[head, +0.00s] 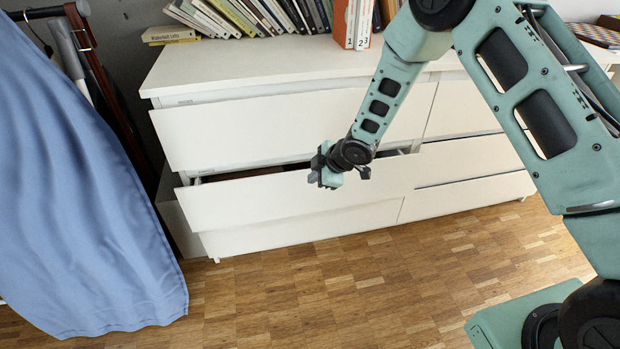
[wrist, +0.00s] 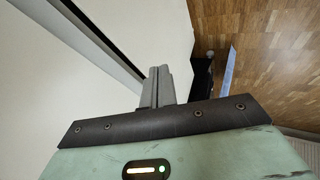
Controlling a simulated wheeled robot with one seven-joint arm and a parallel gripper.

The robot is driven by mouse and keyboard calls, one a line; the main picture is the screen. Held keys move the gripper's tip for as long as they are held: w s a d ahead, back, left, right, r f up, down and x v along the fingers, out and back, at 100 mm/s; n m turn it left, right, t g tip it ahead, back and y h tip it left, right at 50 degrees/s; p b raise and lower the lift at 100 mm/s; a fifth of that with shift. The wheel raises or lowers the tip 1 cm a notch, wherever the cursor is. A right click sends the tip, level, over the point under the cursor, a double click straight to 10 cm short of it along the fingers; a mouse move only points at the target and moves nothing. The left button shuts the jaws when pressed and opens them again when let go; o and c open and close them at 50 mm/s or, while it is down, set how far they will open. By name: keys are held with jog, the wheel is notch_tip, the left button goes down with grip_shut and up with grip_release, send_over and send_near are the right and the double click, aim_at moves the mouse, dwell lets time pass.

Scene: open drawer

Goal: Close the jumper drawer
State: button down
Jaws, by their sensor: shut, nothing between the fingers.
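The white dresser (head: 300,62) stands against the wall in the head view. Its middle left drawer (head: 290,202) is pulled out, with a dark gap showing above its front. The top left drawer (head: 260,130) also seems to stand out a little. My gripper (head: 325,180) is in front of the open drawer, near the top edge of its front. In the wrist view my gripper fingers (wrist: 158,88) are together and empty, with a white front beside them. I cannot tell whether they touch it. The drawer's contents are mostly hidden.
A blue cloth (head: 85,200) hangs at the left, close to the dresser's side. Books (head: 250,17) and boxes (head: 352,22) stand on the dresser top. The wooden floor (head: 330,280) in front is clear. The right-hand drawers (head: 470,160) look shut.

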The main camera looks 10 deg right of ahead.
jog(key=p+v, duration=0.1)
jog(key=v, duration=0.5)
jog(key=s+d+f+m+t+h+b, duration=0.1)
jog(key=s+d+m+t+h+b, duration=0.15)
jog(key=d+m, duration=1.05)
jog(key=s+d+f+m+t+h+b, duration=0.1)
jog(key=d+m+h+b, duration=0.3)
jog(key=m, duration=1.8)
jog(key=y+b, duration=0.2)
jog(key=b, duration=0.2)
send_near(370, 165)
notch_tip(370, 165, down, 4)
jog(key=w, duration=0.3)
jog(key=shift+w+f, duration=0.1)
jog(key=shift+w, duration=0.55)
